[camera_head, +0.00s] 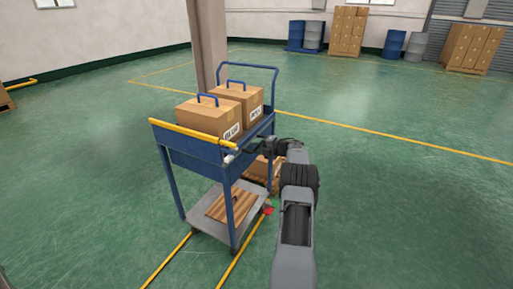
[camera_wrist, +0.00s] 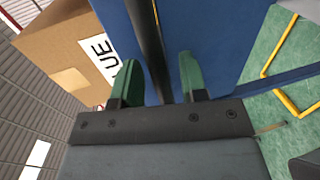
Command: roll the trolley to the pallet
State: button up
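The trolley (camera_head: 196,163) is blue, with a yellow handle bar (camera_head: 190,132) at its near end and a grey lower shelf (camera_head: 212,228). It stands upright on the floor. My gripper (camera_head: 238,153) is at the right end of the yellow bar. In the wrist view its green fingers (camera_wrist: 158,78) are apart, with a dark bar (camera_wrist: 152,45) passing between them and gaps on both sides. A wooden pallet (camera_head: 480,71) with cartons stands at the back right. Another pallet (camera_head: 6,104) is cut off at the left edge. Which one the task means is unclear.
Two cartons (camera_head: 208,117) with blue handles ride on top; a slatted wooden piece (camera_head: 232,204) lies on the lower shelf. A brown object (camera_head: 262,167) behind the trolley is partly hidden. A pillar (camera_head: 207,45) stands beyond. Open green floor lies on both sides.

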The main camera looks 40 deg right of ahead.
jog(key=p+v, duration=0.1)
jog(key=v, duration=1.3)
jog(key=shift+f, duration=0.1)
dwell(0.3)
